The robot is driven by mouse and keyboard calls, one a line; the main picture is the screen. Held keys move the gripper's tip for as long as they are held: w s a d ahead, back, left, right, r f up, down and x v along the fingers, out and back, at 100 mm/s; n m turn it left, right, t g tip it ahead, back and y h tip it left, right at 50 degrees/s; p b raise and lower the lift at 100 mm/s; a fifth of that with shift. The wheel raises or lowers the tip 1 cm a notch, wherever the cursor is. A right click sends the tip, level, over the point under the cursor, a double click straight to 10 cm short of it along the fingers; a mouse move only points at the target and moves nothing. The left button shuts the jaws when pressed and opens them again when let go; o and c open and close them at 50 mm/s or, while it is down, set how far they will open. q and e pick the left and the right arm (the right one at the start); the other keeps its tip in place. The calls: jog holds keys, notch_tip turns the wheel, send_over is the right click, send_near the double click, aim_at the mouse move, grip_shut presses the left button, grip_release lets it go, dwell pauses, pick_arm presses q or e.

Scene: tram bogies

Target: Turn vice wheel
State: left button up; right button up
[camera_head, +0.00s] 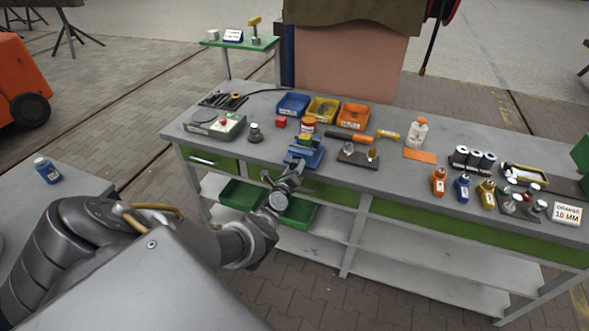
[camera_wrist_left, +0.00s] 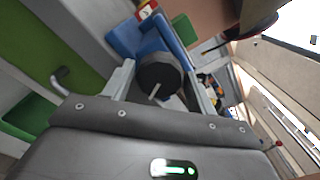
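The blue vice (camera_head: 308,157) stands at the front edge of the grey workbench, with something yellow and green at its top. In the left wrist view the blue vice body (camera_wrist_left: 150,38) lies beyond its dark round wheel (camera_wrist_left: 160,75). A light bar shows across the wheel's face. My left gripper (camera_head: 288,180) reaches up to the front of the vice. In the left wrist view its two fingers (camera_wrist_left: 162,90) stand on either side of the wheel, apart, with what looks like a gap at each side. The wheel is hidden behind the gripper in the head view. My right gripper is not in view.
Blue, yellow and orange bins (camera_head: 322,109) stand behind the vice. A screwdriver-like tool (camera_head: 350,137) and a dark block with knobs (camera_head: 358,158) lie to its right. Green drawers (camera_head: 335,191) and a green tray (camera_head: 298,213) are below the bench top. A grey-green box (camera_head: 214,124) stands left.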

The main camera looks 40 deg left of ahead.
pick_arm(q)
jog(key=shift+o, duration=1.1)
jog(key=shift+s, duration=0.15)
jog(key=shift+p+v, duration=0.95)
jog(key=shift+v, duration=0.15)
jog(key=v, duration=0.8)
jog(key=shift+s+d, duration=0.1)
